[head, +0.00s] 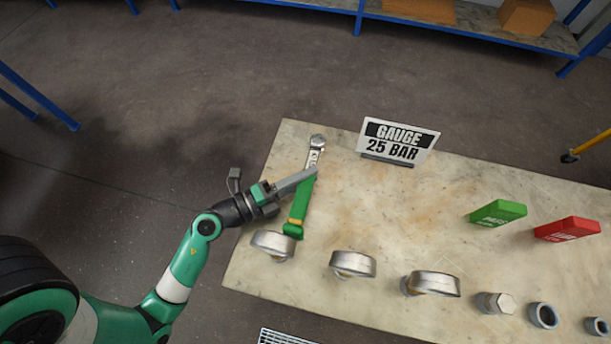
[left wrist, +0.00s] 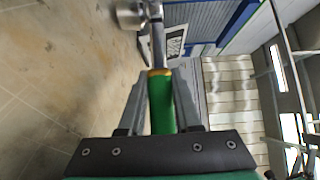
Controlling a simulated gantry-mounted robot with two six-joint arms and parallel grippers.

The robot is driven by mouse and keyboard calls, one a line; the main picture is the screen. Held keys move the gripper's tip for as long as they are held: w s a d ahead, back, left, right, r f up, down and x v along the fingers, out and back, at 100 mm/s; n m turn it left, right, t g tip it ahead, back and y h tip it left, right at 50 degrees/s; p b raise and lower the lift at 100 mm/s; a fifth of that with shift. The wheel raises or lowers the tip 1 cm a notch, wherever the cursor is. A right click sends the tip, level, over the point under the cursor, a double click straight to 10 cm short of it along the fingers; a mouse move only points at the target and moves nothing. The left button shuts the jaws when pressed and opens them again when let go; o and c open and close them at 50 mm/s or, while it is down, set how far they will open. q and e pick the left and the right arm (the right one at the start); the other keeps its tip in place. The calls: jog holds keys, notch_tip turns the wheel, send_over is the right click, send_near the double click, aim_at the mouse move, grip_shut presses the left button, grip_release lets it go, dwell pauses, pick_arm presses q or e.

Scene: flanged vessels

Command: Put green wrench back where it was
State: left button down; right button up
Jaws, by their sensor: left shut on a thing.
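The green wrench (head: 303,203) has a green handle and a silver ratchet head, which points away toward the table's far left edge in the head view. My left gripper (head: 314,172) is shut on its handle. In the left wrist view the green handle (left wrist: 161,104) sits between the two grey fingers (left wrist: 159,100), with the silver head beyond them. The wrench is over the left part of the table (head: 460,190); I cannot tell whether it touches the surface. My right gripper is not in view.
A "GAUGE 25 BAR" sign (head: 398,142) stands right of the wrench head. Several silver flanged fittings (head: 352,264) line the front edge, one close to the handle's end. A green block (head: 497,212) and a red block (head: 567,229) are at the right. The middle of the table is clear.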

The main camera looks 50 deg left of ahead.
pick_arm(q)
jog(key=shift+f, duration=0.1)
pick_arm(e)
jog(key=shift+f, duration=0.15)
pick_arm(q)
jog(key=shift+f, duration=0.1)
jog(key=c, duration=0.6)
grip_release()
jog(key=shift+f, duration=0.1)
jog(key=shift+r, duration=0.2)
jog(key=s, duration=0.3)
jog(key=s+a+p, duration=0.1)
jog(key=s, duration=0.6)
jog(key=shift+s+a, duration=0.35)
jog(key=shift+a, duration=0.05)
jog(key=shift+s+p, duration=0.3)
jog(key=shift+s, duration=0.3)
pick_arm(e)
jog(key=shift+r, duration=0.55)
